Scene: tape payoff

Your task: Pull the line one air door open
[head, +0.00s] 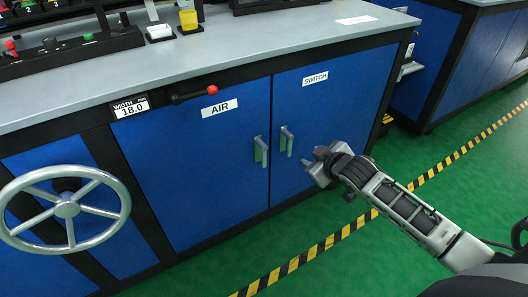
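The blue air door (193,176) is shut flush in the cabinet front, with a white AIR label (219,108) near its top. Its upright metal handle (261,151) is at the door's right edge. The blue switch door (337,101) beside it is also shut, and its handle (287,141) is at its left edge. My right gripper (312,167) is in front of the switch door, a little right of and below both handles, and appears apart from them. Its fingers are small and point left; their gap is hard to make out. My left gripper is not in view.
A large handwheel (67,209) sticks out at the lower left. A red-tipped lever (194,95) juts out above the air door. The grey worktop (255,43) carries small items. Black-yellow floor tape (344,232) crosses the open green floor (345,272).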

